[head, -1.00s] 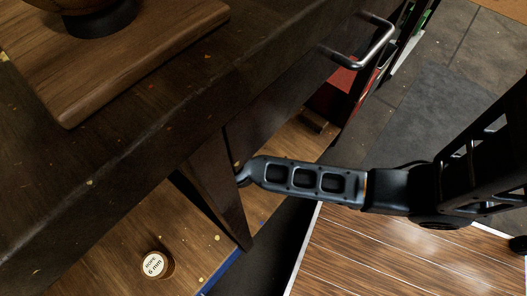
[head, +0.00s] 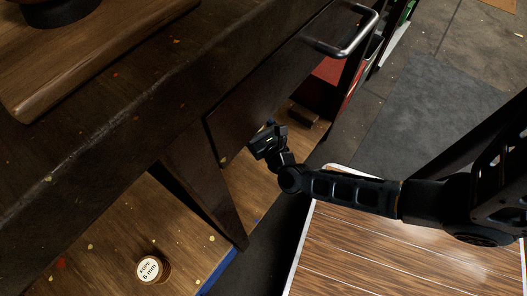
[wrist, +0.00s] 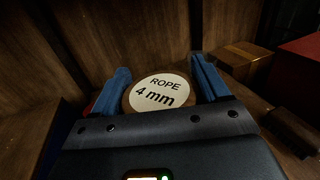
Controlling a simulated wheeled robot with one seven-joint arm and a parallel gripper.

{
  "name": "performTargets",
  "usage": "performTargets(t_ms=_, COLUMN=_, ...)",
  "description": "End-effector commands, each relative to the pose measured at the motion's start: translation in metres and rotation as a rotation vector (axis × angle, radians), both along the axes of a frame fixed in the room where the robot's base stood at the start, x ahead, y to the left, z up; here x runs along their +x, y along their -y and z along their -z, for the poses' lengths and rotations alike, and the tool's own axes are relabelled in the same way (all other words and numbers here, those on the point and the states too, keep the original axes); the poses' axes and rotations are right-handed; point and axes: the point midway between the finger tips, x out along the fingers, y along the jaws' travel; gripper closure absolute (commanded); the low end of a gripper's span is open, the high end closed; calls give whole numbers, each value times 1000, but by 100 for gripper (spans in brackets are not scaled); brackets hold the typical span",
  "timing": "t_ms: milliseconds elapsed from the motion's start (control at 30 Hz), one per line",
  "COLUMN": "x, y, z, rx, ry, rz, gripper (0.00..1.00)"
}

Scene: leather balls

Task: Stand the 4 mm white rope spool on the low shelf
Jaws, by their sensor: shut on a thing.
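The 4 mm rope spool (wrist: 157,98) shows its round, pale labelled end in the wrist view. It sits between the two blue fingers of my gripper (wrist: 160,84), which is shut on it. In the head view my gripper (head: 266,138) is by the bench's dark front, above the low shelf (head: 95,240), and the held spool cannot be made out there. Whether the spool touches the shelf cannot be told. The low shelf is a brown wooden board under the bench.
A 6 mm rope spool (head: 148,269) stands on the shelf left of the dark bench leg (head: 205,200). A brown box (wrist: 243,58), a red box (wrist: 302,62) and a dark block (wrist: 292,130) lie right of my gripper. A metal handle (head: 350,42) juts from the bench.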

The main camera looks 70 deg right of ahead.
Motion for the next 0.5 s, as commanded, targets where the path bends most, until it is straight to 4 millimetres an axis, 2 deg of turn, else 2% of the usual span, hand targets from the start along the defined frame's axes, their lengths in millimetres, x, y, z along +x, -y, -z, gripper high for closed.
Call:
performTargets(t_ms=33, x=-23, y=12, z=11, rx=-1, ry=-6, rz=53, gripper=63)
performTargets(t_ms=200, x=-85, y=31, z=30, rx=0, ry=-3, rz=174, gripper=63)
performTargets(t_ms=300, x=-110, y=34, z=37, rx=0, ry=-1, rz=217, gripper=63)
performTargets(t_ms=400, x=-125, y=35, z=41, rx=1, ry=-1, rz=240, gripper=63)
performTargets(t_ms=500, x=-128, y=33, z=45, rx=0, ry=3, rz=251, gripper=63)
